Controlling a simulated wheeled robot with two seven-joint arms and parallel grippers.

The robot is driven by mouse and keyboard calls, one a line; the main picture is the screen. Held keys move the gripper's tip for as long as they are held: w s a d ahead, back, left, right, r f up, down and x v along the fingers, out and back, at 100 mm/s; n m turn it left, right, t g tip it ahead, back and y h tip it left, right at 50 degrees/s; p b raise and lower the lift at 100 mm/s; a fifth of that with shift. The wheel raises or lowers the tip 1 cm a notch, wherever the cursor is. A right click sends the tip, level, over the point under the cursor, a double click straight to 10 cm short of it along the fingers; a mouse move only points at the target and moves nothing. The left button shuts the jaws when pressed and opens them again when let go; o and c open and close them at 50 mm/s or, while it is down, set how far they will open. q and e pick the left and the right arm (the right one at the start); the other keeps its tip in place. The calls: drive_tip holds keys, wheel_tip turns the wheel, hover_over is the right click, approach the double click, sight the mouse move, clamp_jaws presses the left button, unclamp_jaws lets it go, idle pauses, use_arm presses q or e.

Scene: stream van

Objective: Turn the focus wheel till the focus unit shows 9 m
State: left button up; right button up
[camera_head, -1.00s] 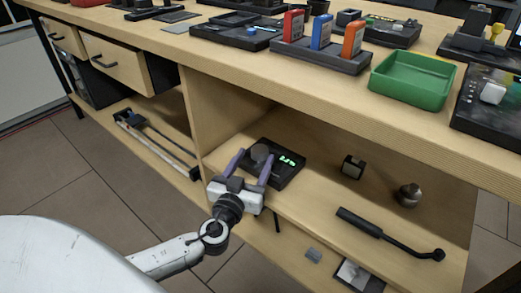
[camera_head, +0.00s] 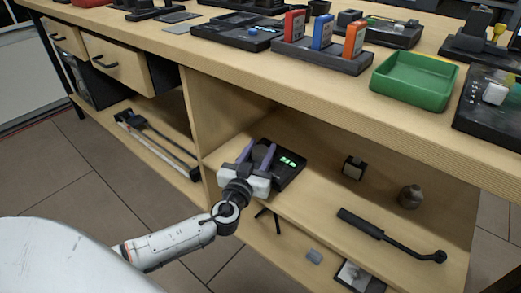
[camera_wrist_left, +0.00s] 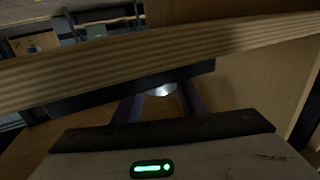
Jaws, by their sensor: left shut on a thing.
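The focus unit (camera_head: 292,174) is a dark box on the open shelf under the worktop, with a small green lit display (camera_head: 288,161) on its right part. I cannot read the digits surely. The focus wheel (camera_head: 259,153) is a grey knob on the unit's left part, mostly covered by my fingers. My left gripper (camera_head: 257,152) has its purple fingers on either side of the wheel and is shut on it. In the left wrist view a pale, shiny bit of the wheel (camera_wrist_left: 163,90) shows between the dark fingers. My right gripper is not in view.
The worktop edge (camera_head: 300,105) overhangs the shelf, and an upright panel (camera_head: 215,105) stands left of the unit. A small block (camera_head: 353,167), a round grey object (camera_head: 411,196) and a black handled tool (camera_head: 390,235) lie to the right. Bare shelf lies between.

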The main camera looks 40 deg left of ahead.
use_arm(q)
drive_tip(key=shift+f, duration=0.1)
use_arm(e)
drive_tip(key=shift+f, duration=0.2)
